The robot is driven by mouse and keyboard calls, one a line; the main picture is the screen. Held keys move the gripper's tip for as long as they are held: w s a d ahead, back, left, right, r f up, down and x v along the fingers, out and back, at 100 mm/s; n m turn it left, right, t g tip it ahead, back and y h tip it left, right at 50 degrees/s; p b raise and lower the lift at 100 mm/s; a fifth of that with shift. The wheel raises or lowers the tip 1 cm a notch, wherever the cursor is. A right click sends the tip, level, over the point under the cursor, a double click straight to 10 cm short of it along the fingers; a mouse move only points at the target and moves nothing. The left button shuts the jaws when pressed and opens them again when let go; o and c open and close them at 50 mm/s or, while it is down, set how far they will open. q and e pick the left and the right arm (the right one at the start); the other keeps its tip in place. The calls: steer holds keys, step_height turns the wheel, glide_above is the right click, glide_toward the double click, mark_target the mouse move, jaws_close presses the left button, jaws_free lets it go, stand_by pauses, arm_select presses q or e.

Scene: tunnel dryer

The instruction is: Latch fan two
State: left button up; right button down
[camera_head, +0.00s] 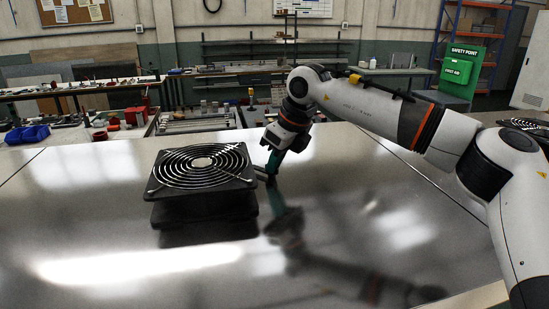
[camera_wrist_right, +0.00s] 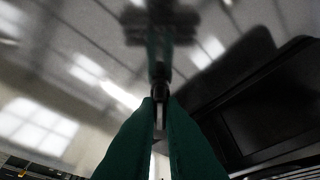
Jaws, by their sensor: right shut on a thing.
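A black square fan (camera_head: 165,188) with a round ringed guard on top sits at the middle left of the shiny metal surface in the head view. It also shows as a dark housing (camera_wrist_right: 265,110) at the right of the right wrist view. My right gripper (camera_head: 271,169) is at the fan's right side, pointing down. In the wrist view its green fingers (camera_wrist_right: 161,98) are closed on a small dark latch lever (camera_wrist_right: 159,75). The fingers partly hide the lever, and I cannot tell its exact position. My left gripper is not in view.
The metal surface (camera_head: 400,205) around the fan is clear and reflective. Behind it are a tray of tools (camera_head: 190,125), blue bins (camera_head: 28,134) and workbenches. A green safety board (camera_head: 458,70) stands at the back right.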

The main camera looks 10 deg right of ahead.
steer(key=n+p, duration=0.1)
steer(key=n, duration=0.1)
steer(key=n+g+y+p, duration=0.1)
steer(key=n+p, duration=0.2)
steer(key=shift+w+d+r+n+g, duration=0.15)
steer(key=shift+w+r+n+g, duration=0.1)
steer(key=shift+r+n+g, duration=0.05)
steer(key=shift+w+f+n+g+y+p, duration=0.15)
steer(key=shift+n+g+p, duration=0.25)
steer(key=shift+n+p, duration=0.45)
steer(key=shift+n+g+y+p, duration=0.15)
steer(key=shift+n+g+p, duration=0.35)
steer(key=shift+n, duration=0.65)
steer(key=c, duration=1.5)
jaws_free()
steer(key=shift+c, duration=0.2)
steer(key=b+v, duration=0.2)
steer(key=v, duration=1)
steer(key=shift+f, duration=0.1)
